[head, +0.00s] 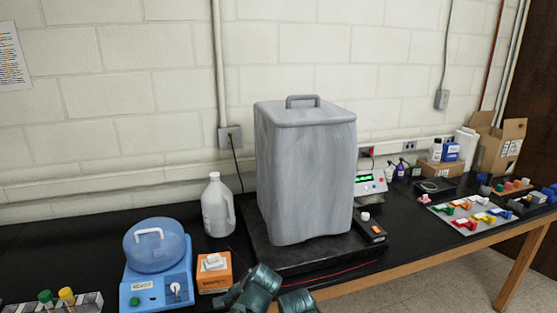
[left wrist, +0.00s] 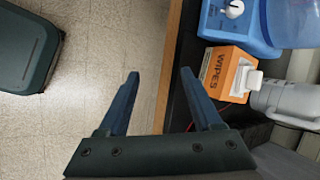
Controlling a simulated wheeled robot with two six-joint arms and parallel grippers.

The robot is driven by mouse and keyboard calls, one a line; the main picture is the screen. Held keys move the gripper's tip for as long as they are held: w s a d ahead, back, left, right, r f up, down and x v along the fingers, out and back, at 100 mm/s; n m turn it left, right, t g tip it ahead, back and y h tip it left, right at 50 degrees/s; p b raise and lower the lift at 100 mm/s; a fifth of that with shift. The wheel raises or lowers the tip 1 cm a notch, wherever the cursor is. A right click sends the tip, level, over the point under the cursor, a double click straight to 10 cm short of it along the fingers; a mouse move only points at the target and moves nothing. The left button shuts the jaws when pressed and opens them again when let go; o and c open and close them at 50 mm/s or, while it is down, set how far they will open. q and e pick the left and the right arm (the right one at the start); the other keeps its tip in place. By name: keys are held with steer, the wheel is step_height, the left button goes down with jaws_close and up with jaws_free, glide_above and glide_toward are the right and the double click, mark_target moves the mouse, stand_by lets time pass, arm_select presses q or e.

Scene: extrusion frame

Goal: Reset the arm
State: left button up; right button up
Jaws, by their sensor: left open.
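My left gripper (left wrist: 159,73) is open and empty in the left wrist view, its two blue fingers apart. It hangs over the table's front edge, with pale floor tiles on one side and the black table top on the other. In the head view, dark teal links of my own arm show at the bottom centre, and no fingertips can be made out there. My right gripper is in neither view.
On the black table stand a large grey lidded container (head: 305,170), a white jug (head: 217,206), a blue device (head: 157,275), an orange wipes box (head: 214,275) and a tray of coloured parts (head: 470,213). The wipes box also shows in the left wrist view (left wrist: 226,74).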

arm_select(q)
steer(key=s+d+f+n+g+h, duration=0.3)
steer(key=s+d+n, duration=0.4)
steer(key=s, duration=0.6)
steer(key=shift+d+f+h+b, duration=0.35)
steer(key=shift+d+f+h, duration=0.1)
steer(key=shift+f+h, duration=0.3)
